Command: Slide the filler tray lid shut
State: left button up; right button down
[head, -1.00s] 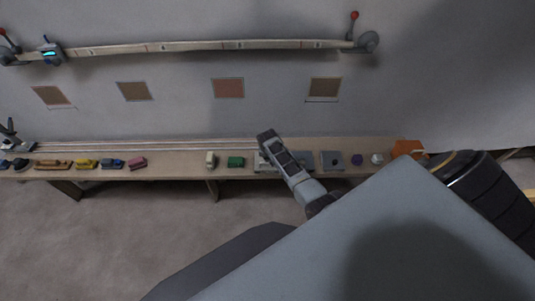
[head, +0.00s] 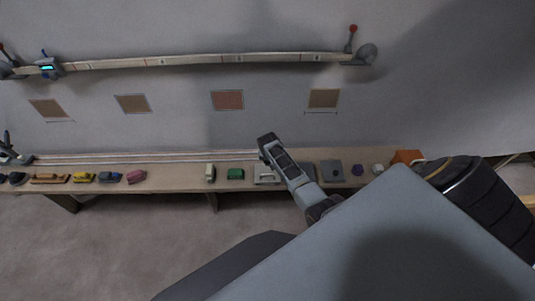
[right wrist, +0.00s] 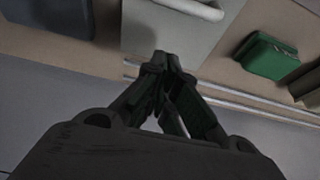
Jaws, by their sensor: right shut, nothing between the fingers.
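A flat grey tray with a pale bar handle (head: 265,174), which looks like the filler tray and its lid, sits on the long bench. It also shows at the top of the right wrist view as a grey panel (right wrist: 150,40) with a pale rounded bar (right wrist: 190,8). I cannot tell how far the lid is open. My right gripper (head: 267,141) partly covers the tray in the head view. In the right wrist view its fingertips (right wrist: 162,58) are together and empty, close to the panel's edge; contact is unclear. My left gripper is not in view.
A green block (head: 236,174) and a cream one (head: 210,172) stand left of the tray. A grey plate (head: 332,171), a purple piece (head: 357,170) and an orange box (head: 406,157) are to the right. Pale rails (head: 130,158) run along the bench's back.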

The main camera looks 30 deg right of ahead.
jog(key=v, duration=0.8)
jog(key=shift+r+p, duration=0.35)
jog(key=shift+s, duration=0.1)
dwell(0.5)
jog(key=s+a+r+n+y, duration=0.1)
jog(key=s+a+r+n, duration=0.3)
jog(key=s, duration=0.5)
jog(key=s+a+r+n+y, duration=0.1)
jog(key=s+a+r+n, duration=0.1)
jog(key=s+a+r, duration=0.45)
jog(key=s+a+r+n, duration=0.2)
jog(key=s+a, duration=0.4)
jog(key=s, duration=0.5)
notch_tip(320, 180, down, 32)
jog(key=s+g, duration=0.1)
jog(key=s, duration=0.2)
jog(key=s+d+f, duration=0.2)
jog(key=s+f, duration=0.8)
jog(key=s, duration=0.1)
jog(key=s+d+f+g, duration=0.1)
jog(key=s+d+f, duration=0.1)
jog(key=s+f, duration=0.8)
jog(key=shift+s+d+f+n, duration=0.2)
jog(key=shift+s+n, duration=0.2)
jog(key=shift+s, duration=0.25)
